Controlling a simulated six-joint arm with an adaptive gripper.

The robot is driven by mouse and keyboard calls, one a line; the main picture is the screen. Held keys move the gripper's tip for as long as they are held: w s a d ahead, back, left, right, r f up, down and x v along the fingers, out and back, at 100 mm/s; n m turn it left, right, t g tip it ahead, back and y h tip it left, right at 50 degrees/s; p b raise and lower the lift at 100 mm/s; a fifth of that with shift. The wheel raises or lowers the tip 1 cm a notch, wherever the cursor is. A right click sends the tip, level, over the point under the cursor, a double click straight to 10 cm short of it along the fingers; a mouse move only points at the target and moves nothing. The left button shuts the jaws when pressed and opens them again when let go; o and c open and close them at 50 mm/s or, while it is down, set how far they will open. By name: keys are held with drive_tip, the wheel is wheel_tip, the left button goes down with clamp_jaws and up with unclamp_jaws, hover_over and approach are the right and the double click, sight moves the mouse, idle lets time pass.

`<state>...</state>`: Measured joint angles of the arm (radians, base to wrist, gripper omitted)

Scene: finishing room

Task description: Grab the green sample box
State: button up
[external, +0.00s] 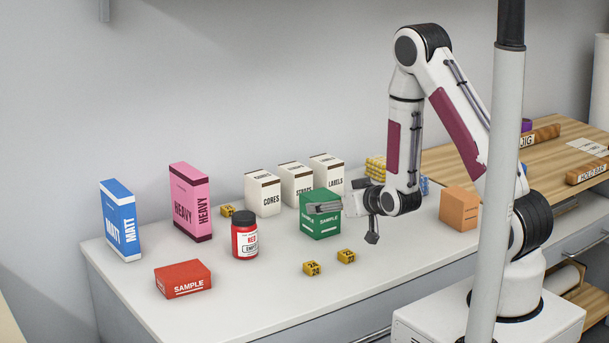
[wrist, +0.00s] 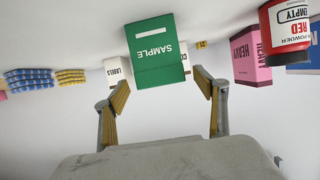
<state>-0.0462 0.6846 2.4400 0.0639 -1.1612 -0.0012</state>
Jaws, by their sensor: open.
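The green sample box (external: 318,227) stands upright on the white counter, labelled SAMPLE, in front of the white boxes. My gripper (external: 348,223) is open and empty, close to the box on its right in the external view; one finger overlaps the box there. In the wrist view, which is upside down, the green box (wrist: 157,55) appears ahead of my gripper (wrist: 160,90), between the two spread fingers. The fingers do not appear closed on it. The exact gap to the box is hard to tell.
White boxes marked CORES (external: 263,195) and LABELS (external: 328,171) stand behind. A red sample box (external: 183,280), red jar (external: 245,240), pink box (external: 190,202) and blue box (external: 121,220) are left. Small yellow blocks (external: 312,268) lie in front. An orange box (external: 459,208) is right.

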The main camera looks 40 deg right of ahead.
sight(325, 197)
drive_tip(key=shift+w, duration=0.15)
drive_tip(key=shift+x, duration=2.55)
drive_tip(key=shift+w+r, duration=0.1)
drive_tip(key=shift+r, duration=0.05)
drive_tip(key=c, duration=1.2)
